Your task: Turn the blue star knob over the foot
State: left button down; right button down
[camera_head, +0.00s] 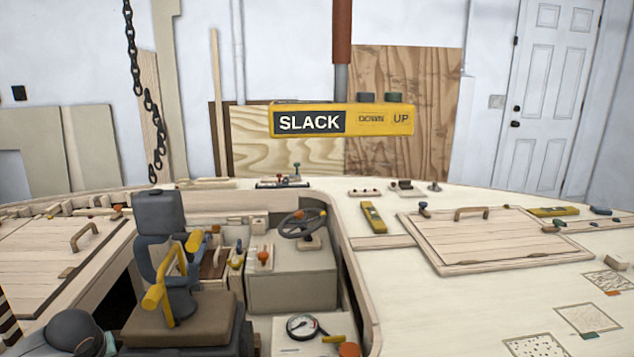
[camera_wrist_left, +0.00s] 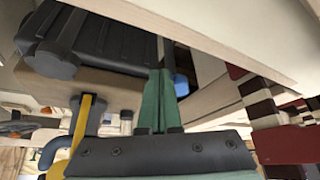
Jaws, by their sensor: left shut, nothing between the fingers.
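My left gripper (camera_wrist_left: 160,73) shows in the left wrist view with its two green fingers together and nothing between them. A small blue part (camera_wrist_left: 181,85) shows just to the right of the fingertips, partly covered by the fingers. It may be the blue star knob, but its shape is too hidden to tell, and I cannot tell whether the fingers touch it. A foot is not clearly visible. In the head view I do not make out the star knob or either gripper's fingers. My right gripper is in neither view.
A dark seat (camera_head: 160,225) with yellow armrests stands in the cockpit, left of a steering wheel (camera_head: 302,223). In the left wrist view, a pale panel edge (camera_wrist_left: 215,40) crosses above the fingers and red and cream blocks (camera_wrist_left: 265,110) stand at right.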

pick_arm(q)
jog(key=shift+w+a, duration=0.3)
jog(key=shift+a, duration=0.25)
dwell(0.5)
jog(key=shift+r, duration=0.1)
jog(key=shift+s+a, duration=0.75)
jog(key=shift+a, duration=0.3)
jog(key=shift+s, duration=0.15)
dwell(0.4)
jog(key=shift+s+d, duration=0.15)
jog(key=shift+s, duration=0.15)
